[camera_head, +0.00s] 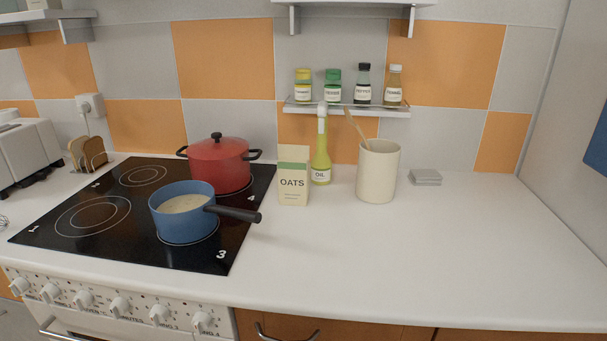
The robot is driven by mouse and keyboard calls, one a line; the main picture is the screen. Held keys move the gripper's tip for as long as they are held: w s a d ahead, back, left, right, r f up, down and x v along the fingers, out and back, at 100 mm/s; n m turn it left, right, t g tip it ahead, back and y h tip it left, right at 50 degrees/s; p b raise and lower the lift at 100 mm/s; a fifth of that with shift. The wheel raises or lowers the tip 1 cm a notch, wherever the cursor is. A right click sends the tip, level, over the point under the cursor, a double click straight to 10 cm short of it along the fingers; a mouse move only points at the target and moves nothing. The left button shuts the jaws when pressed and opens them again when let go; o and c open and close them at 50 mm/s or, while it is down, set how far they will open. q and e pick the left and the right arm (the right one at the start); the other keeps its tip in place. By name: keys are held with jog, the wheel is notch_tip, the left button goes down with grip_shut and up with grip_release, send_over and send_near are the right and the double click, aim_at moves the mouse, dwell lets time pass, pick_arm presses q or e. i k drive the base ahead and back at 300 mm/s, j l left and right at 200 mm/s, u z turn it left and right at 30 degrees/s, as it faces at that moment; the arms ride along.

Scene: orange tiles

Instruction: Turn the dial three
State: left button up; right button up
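A row of several white dials runs along the white front panel of the stove (225,323) at the lower left. The rightmost dial (203,321) sits near the panel's right end, with another dial (160,314) to its left. Neither of my grippers is in view.
A red lidded pot (222,165) stands behind the saucepan. An oats box (293,180), an oil bottle (321,160) and a cream utensil crock (378,172) stand on the white counter (430,250). The counter's right side is mostly clear. A drawer handle (287,334) sticks out below.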

aim_at(158, 314)
jog(key=u, duration=1.35)
